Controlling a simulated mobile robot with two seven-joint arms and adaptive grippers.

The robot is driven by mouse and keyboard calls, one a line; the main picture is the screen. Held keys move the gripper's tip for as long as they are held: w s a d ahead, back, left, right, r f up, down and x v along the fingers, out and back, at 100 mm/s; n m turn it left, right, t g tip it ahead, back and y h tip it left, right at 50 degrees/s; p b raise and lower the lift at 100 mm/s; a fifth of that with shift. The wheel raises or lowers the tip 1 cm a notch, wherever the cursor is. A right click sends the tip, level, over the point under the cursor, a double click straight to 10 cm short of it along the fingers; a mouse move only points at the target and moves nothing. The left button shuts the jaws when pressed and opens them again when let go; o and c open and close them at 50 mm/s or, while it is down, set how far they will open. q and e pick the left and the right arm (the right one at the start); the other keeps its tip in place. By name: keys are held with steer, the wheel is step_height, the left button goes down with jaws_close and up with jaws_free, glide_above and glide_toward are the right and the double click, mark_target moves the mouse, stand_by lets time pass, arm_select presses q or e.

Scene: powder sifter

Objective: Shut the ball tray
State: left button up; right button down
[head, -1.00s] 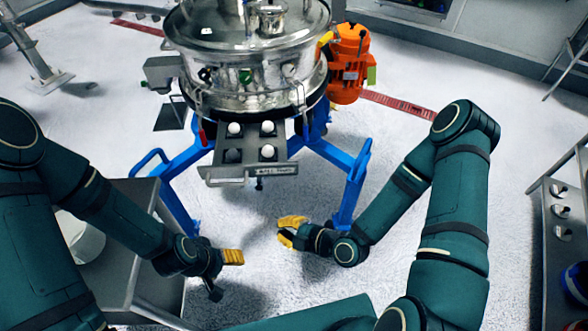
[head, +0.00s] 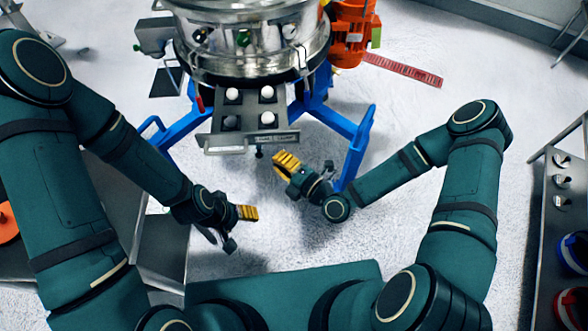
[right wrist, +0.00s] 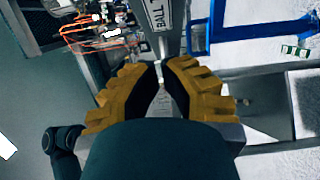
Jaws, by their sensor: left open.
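The ball tray (head: 249,128) sticks out from the front of the sifter, pulled out. It holds white balls (head: 267,117) and one greyish spot. Its label shows in the right wrist view. My right gripper (head: 284,161) is just right of and below the tray's front edge, apart from it. In the right wrist view its two yellow fingers (right wrist: 164,72) are close together with a narrow gap and nothing held. My left gripper (head: 240,231) is open and empty, below the tray and away from it.
The steel sifter (head: 250,55) stands on blue legs (head: 350,135), one close beside my right gripper. An orange motor (head: 352,30) is at its right. A metal cart (head: 568,220) stands at the right edge. The floor between the arms is clear.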

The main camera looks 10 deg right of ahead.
mark_target(265, 138)
steer(key=w, duration=0.2)
steer(key=w+a, duration=0.1)
steer(key=w, duration=0.1)
steer(key=shift+a, duration=0.1)
steer(key=shift+w, duration=0.8)
arm_select(q)
steer(key=shift+s+f, duration=0.1)
steer(key=shift+f, duration=0.15)
arm_select(e)
steer(key=shift+w, duration=0.1)
